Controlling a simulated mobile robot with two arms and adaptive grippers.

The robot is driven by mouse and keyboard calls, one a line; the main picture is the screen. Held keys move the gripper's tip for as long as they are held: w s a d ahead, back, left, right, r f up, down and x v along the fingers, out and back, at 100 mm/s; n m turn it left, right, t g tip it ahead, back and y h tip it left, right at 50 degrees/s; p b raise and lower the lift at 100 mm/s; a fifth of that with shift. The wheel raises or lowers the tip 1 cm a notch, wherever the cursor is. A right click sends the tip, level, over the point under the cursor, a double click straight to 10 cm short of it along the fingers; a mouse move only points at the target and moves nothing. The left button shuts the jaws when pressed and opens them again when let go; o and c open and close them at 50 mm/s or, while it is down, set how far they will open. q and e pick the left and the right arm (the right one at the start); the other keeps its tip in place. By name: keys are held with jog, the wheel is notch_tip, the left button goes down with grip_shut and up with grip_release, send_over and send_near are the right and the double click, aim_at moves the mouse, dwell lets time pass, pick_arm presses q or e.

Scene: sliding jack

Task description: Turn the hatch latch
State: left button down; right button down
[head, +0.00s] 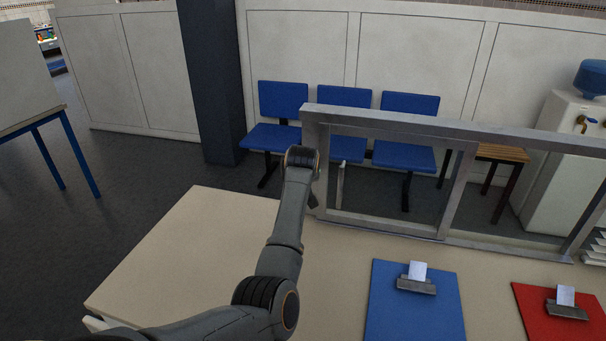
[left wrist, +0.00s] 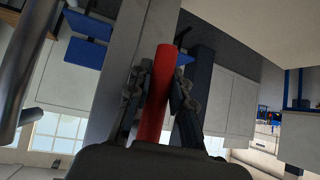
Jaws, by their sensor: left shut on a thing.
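The hatch is a grey metal-framed window (head: 445,190) standing on the counter in the head view. A short upright grey bar (head: 340,187) shows near its left post. My left arm reaches up to that post, and its wrist hides most of the gripper and the latch there. In the left wrist view a red latch handle (left wrist: 156,95) stands between the two fingers of my left gripper (left wrist: 158,88), which is shut on it. The handle's base is hidden by the gripper body. My right gripper is in neither view.
The beige counter (head: 190,245) is bare at the left. A blue clipboard (head: 414,315) and a red clipboard (head: 540,320) lie at the front right. Blue chairs (head: 409,145) and a water cooler (head: 565,165) stand beyond the hatch.

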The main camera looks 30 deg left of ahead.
pick_arm(q)
jog(key=shift+d, duration=0.1)
dwell(0.4)
jog(key=c, duration=1.2)
grip_release()
jog(key=shift+o, duration=0.2)
jog(key=shift+r, duration=0.1)
jog(key=v, duration=0.7)
jog(key=shift+s+r, duration=0.2)
jog(key=shift+s, duration=0.1)
jog(key=shift+f, duration=0.1)
